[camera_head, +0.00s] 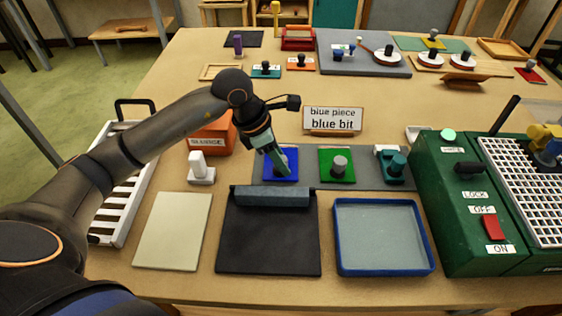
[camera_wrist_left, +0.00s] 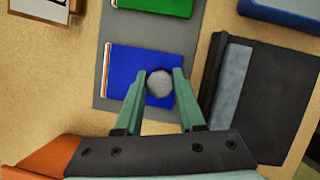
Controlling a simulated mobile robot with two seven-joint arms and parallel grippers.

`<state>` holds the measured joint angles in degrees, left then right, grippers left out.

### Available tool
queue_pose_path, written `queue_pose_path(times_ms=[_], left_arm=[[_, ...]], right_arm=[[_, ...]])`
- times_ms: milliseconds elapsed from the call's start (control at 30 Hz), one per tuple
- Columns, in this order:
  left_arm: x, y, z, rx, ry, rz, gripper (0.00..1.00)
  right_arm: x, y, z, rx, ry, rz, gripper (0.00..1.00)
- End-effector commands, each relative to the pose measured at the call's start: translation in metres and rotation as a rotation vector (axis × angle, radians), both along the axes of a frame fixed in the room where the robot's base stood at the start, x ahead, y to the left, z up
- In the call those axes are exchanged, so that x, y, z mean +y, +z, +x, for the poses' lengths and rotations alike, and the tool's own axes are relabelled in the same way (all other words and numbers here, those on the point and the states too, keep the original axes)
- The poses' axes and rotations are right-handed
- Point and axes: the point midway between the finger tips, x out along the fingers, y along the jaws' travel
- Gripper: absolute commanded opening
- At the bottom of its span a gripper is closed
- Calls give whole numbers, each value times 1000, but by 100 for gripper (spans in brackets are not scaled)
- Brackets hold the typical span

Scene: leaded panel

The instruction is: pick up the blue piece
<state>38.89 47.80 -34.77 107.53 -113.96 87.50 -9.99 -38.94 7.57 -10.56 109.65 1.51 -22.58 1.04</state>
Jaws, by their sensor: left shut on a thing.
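The blue piece (camera_head: 292,163) is a flat blue square with a round grey knob on top, lying on the grey mat. My left gripper (camera_head: 280,168) reaches down over it from the left. In the left wrist view the blue piece (camera_wrist_left: 137,78) lies flat on the mat, and my left gripper (camera_wrist_left: 160,84) is shut on its grey knob (camera_wrist_left: 159,83), one finger on each side. In the head view the gripper hides the knob. My right gripper is not in view.
A green piece (camera_head: 337,165) with a grey knob sits just right on the same mat (camera_head: 365,176). A sign reading "blue piece blue bit" (camera_head: 333,119) stands behind. In front lie a black mat (camera_head: 268,245) and a blue-rimmed tray (camera_head: 383,271). A green machine (camera_head: 452,215) stands right.

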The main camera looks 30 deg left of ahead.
Motion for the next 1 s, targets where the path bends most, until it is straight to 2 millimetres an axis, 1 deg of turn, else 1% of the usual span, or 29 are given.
queue_pose_path(times_ms=[233, 333, 467, 533, 800, 867, 1000], left_arm=[[0, 2, 1, -3, 1, 0, 0], [0, 6, 1, -5, 0, -1, 0], [0, 19, 2, -7, 0, 0, 0], [1, 32, 2, -9, 1, 0, 0], [-41, 97, -34, -12, -7, 0, 0], [-55, 100, -45, -9, -9, 0, 0], [-79, 114, -66, -8, -8, -1, 0]], right_arm=[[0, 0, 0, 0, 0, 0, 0], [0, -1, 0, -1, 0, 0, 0], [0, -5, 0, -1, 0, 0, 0], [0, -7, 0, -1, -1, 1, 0], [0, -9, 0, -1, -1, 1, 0], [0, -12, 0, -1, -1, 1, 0], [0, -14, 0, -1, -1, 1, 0]])
